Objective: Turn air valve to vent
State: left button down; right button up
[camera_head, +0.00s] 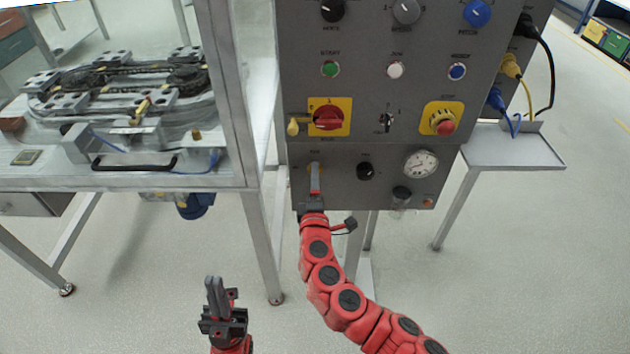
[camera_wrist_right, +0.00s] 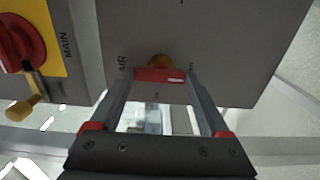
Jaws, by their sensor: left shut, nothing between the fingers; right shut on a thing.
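The air valve has a red handle (camera_wrist_right: 158,75) and a brass body (camera_wrist_right: 160,61) on the lower grey panel, beside the AIR label. In the right wrist view the handle lies crosswise between the fingertips. My right gripper (camera_head: 315,180) is in front of the panel, shut on the handle; its fingers also show in the right wrist view (camera_wrist_right: 160,82). In the head view the fingers hide most of the valve. My left gripper (camera_head: 217,290) is shut and empty, low in front of the bench, away from the panel.
The red main switch (camera_head: 328,118) on its yellow plate sits above the valve, with a brass padlock (camera_head: 293,127) hanging at its left. A black knob (camera_head: 366,170) and a gauge (camera_head: 421,163) are to the right. A ring track (camera_head: 130,80) stands behind a metal frame post (camera_head: 228,90).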

dwell(0.5)
jog(key=o, duration=1.2)
jog(key=s+b, duration=0.1)
jog(key=s, duration=1.6)
jog(key=shift+s+b, duration=0.25)
jog(key=shift+b, duration=0.1)
